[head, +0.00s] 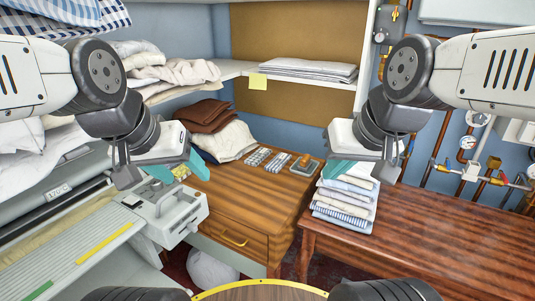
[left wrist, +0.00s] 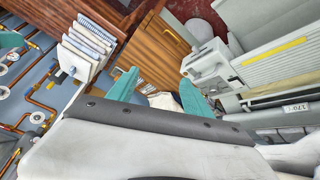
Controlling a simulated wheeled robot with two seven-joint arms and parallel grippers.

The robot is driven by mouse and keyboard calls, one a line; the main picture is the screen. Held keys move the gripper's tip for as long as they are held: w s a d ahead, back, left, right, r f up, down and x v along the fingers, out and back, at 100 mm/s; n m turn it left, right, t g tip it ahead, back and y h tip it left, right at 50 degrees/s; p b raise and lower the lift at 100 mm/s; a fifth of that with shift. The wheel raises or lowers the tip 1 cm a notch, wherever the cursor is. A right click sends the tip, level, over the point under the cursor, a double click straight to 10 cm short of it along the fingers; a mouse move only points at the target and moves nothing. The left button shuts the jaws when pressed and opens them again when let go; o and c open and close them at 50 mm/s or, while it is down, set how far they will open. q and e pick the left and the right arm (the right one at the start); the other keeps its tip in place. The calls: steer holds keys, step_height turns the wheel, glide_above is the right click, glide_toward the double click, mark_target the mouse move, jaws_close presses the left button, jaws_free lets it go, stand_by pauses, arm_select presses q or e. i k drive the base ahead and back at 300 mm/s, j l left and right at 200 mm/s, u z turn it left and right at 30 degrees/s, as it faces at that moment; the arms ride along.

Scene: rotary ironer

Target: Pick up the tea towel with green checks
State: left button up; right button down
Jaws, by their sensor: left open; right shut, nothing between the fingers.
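I cannot make out a tea towel with green checks for certain. Two small folded cloths, a left one (head: 258,157) and a right one (head: 277,162), lie side by side on the wooden cabinet; their pattern looks grey and white, too small to be sure of. My left gripper (head: 181,171) is open and empty, above the ironer's end housing and left of these cloths; its spread teal fingers also show in the left wrist view (left wrist: 157,94). My right gripper (head: 337,177) is shut and empty, in front of and above a stack of folded cloths (head: 344,213).
The stack stands on a reddish wooden table (head: 440,245). An iron-like tool (head: 304,165) and brown and cream cloths (head: 205,115) are on the wooden cabinet (head: 235,235). The ironer (head: 75,245) fills the left. A shelf (head: 232,70) and pipes (head: 437,150) line the walls.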

mark_target(255, 159)
steer(key=k+l+u, duration=0.25)
steer(key=k+l, duration=0.15)
steer(key=k, duration=0.2)
steer(key=u, duration=1.7)
steer(key=z, duration=1.8)
steer(key=i+u, duration=0.4)
steer(key=i+l+u, duration=0.15)
steer(key=i+u, duration=0.3)
steer(key=i+l+u, duration=0.25)
steer(key=u, duration=0.15)
steer(key=i, duration=0.1)
